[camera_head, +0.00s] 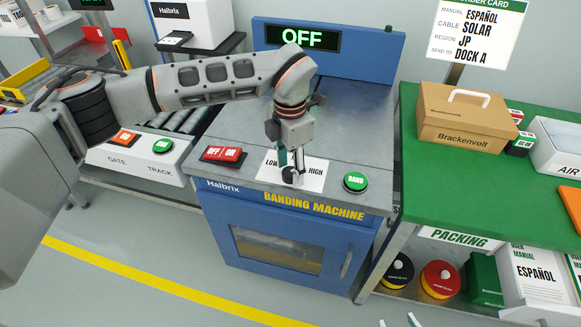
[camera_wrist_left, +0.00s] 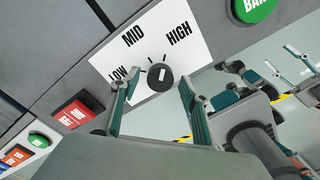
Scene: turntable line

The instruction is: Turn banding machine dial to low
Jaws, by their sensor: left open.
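The dial (camera_wrist_left: 160,76) is a round black knob with a short white mark, on a white plate (camera_wrist_left: 198,54) lettered LOW, MID and HIGH. I cannot tell for sure which label the mark points to. In the head view the dial (camera_head: 288,176) is partly hidden behind my left gripper (camera_head: 290,163). In the left wrist view my left gripper (camera_wrist_left: 157,88) is open, with one finger to each side of the dial and a visible gap to it. The banding machine (camera_head: 280,213) is blue with a grey top. My right gripper's fingertips (camera_head: 398,321) show apart at the bottom edge.
A red OFF/ON switch (camera_head: 222,154) lies left of the plate and a green BAND button (camera_head: 355,181) right of it. The machine's display (camera_head: 303,38) reads OFF. A green packing table (camera_head: 430,175) stands to the right.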

